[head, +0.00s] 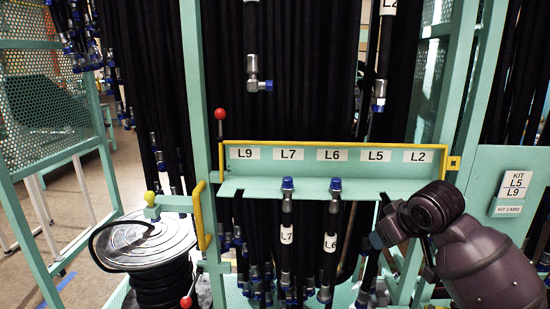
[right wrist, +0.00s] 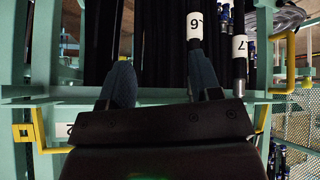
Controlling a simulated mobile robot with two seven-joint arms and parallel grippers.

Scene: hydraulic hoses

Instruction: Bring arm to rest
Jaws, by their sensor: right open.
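My right arm comes in from the lower right in the head view. Its gripper (head: 376,238) is at the right part of the rack shelf (head: 240,187), below the L5 label (head: 376,155). In the right wrist view the right gripper (right wrist: 163,82) has its two blue-grey fingers apart, and I see nothing held between them. Hose L6 (head: 330,245) and hose L7 (head: 287,240) hang from the shelf, blue-capped ends up. In the wrist view hose L6 (right wrist: 195,50) shows behind the right-hand finger, and hose L7 (right wrist: 239,70) beside it. My left gripper is out of view.
A hose with an elbow fitting (head: 258,83) and another hose (head: 380,95) hang above the yellow-edged label rail (head: 320,144). A kit card panel (head: 510,190) is at right. A reel with a round metal top (head: 145,240) stands at left. Dense black hoses fill the back.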

